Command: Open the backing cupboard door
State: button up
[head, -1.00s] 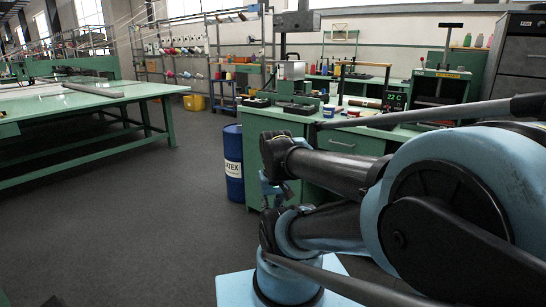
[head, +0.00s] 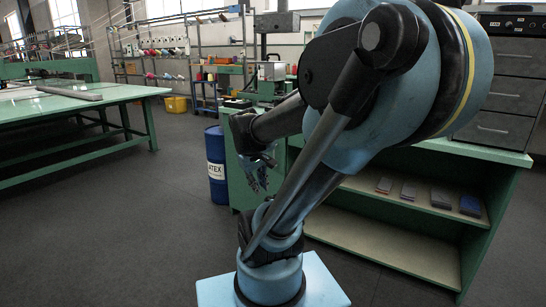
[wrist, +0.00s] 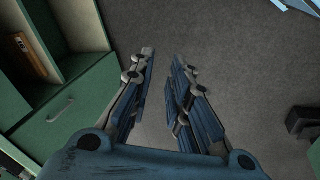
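My gripper (wrist: 162,60) points down over bare floor in the wrist view, its two fingers apart with nothing between them. In the head view my gripper (head: 258,172) hangs beside the green bench, partly behind my arm. In the wrist view a green panel with a bar handle (wrist: 60,111) lies left of my gripper, apart from it. It appears closed, but whether it is the backing cupboard door or a drawer I cannot tell. No door is clearly identifiable in the head view, where my arm hides much of the bench front.
Open green shelves (head: 385,232) at the right hold several small flat blocks. A blue drum (head: 216,180) is left of my gripper. A long green table (head: 95,140) is farther left. The floor between is clear.

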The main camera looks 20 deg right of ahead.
jog(key=w+d+r+n+t+h, duration=0.1)
jog(key=w+d+n+h, duration=0.25)
jog(key=w, duration=0.75)
jog(key=w+d+n+h, duration=0.2)
jog(key=w+d+n, duration=0.15)
jog(key=w, duration=0.75)
jog(key=w+d+r+n+t+h, duration=0.1)
jog(key=w+d+n+h, duration=0.2)
jog(key=w, duration=0.8)
jog(key=w+d+f+n+t+h, duration=0.2)
jog(key=w+f+n+t+h, duration=0.25)
jog(key=w+f+n, duration=0.95)
jog(key=w+d+f+m, duration=0.1)
jog(key=w+d, duration=0.3)
jog(key=d, duration=0.1)
jog(key=w+d+f+m, duration=0.1)
jog(key=w+d, duration=0.3)
jog(key=d, duration=0.1)
jog(key=w+d+f+m+g, duration=0.1)
jog(key=w+d, duration=0.3)
jog(key=d, duration=0.1)
jog(key=shift+f+m, duration=0.15)
jog(key=shift+m, duration=0.25)
grip_shut()
